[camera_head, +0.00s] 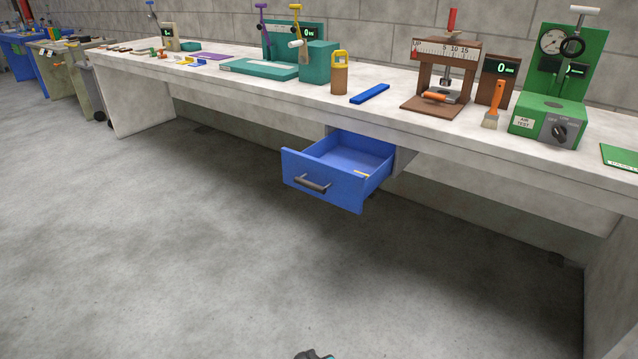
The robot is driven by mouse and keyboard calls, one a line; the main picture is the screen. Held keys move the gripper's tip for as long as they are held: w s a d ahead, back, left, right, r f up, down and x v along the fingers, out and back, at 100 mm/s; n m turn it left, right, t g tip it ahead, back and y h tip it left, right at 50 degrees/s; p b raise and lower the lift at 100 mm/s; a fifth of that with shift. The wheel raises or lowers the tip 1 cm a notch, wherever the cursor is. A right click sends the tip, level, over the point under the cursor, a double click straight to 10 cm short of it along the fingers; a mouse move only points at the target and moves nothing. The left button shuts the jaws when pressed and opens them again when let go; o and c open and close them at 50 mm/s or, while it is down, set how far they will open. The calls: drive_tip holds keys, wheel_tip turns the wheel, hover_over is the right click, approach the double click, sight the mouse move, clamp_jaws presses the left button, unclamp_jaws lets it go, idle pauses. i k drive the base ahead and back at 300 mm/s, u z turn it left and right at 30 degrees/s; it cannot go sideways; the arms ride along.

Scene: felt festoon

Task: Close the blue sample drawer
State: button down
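The blue sample drawer (330,182) stands pulled out from under the long grey bench, open toward me. Its front panel carries a dark bar handle (311,184). Inside, a small yellowish item (363,173) lies near the right wall; the rest of the visible floor looks bare. A small dark and teal piece at the bottom edge (314,355) seems to be the tip of my gripper, mostly cut off by the frame. It is well apart from the drawer, and I cannot tell whether it is open or shut.
The grey bench (240,92) bears a brown press (446,75), a green gauge station (560,85), a blue bar (370,94) and several tools. The floor (180,270) before the drawer is clear. A bench side panel (612,290) stands at the right.

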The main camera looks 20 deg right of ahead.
sight(324, 170)
drive_tip(key=z, duration=1.6)
drive_tip(key=k, duration=0.1)
drive_tip(key=u, duration=2.8)
drive_tip(key=i, duration=2.2)
drive_tip(key=z, duration=0.9)
